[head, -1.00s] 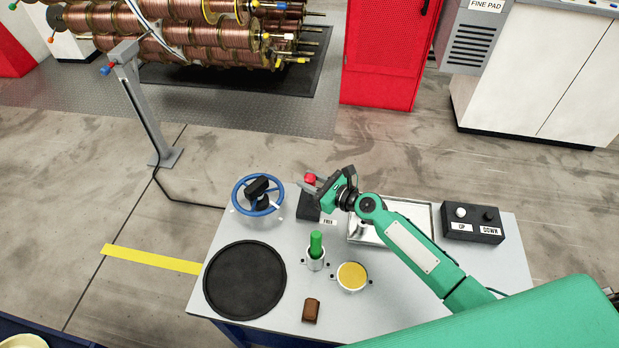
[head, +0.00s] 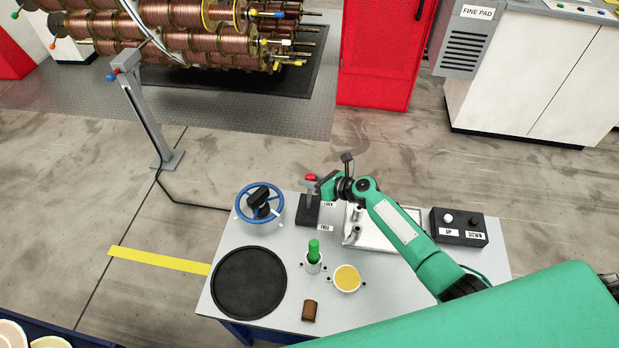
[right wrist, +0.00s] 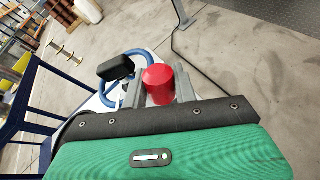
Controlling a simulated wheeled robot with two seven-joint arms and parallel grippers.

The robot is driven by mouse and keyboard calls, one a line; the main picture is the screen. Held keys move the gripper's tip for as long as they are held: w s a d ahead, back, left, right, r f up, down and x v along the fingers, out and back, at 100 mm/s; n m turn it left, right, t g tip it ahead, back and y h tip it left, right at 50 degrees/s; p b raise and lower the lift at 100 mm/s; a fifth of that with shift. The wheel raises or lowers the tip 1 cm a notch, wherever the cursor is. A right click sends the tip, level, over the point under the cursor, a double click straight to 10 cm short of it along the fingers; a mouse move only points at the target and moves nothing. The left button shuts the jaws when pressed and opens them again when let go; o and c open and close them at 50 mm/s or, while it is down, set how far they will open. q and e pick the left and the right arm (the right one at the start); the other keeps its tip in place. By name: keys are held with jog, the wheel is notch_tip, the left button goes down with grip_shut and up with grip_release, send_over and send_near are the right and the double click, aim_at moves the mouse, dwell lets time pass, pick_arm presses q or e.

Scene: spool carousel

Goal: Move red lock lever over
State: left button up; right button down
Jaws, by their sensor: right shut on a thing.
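The red lock lever (head: 311,177) has a red knob and stands on a black base (head: 307,213) at the table's far edge. Its knob is at the far end of the base, by the LOCK label (head: 329,204). The FREE label (head: 325,227) is nearer to me. My right gripper (head: 317,184) is shut on the lever from the right. In the right wrist view, the red knob (right wrist: 158,86) sits between my two grey fingers. My left gripper is not in view.
A blue handwheel (head: 240,214) stands left of the lever. A green-handled tool (head: 314,248), a yellow-filled cup (head: 347,279) and a black round pad (head: 249,284) are nearer.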

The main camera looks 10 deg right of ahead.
jog(key=shift+w+d+f+m+g+p, duration=0.2)
jog(key=shift+w+d+m+g+p, duration=0.15)
jog(key=shift+w+p, duration=0.2)
jog(key=shift+a, duration=0.1)
jog(key=c, duration=1.1)
grip_release()
jog(key=shift+f, duration=0.1)
jog(key=v, duration=1.3)
jog(key=shift+s+d, duration=0.2)
jog(key=shift+d, duration=0.15)
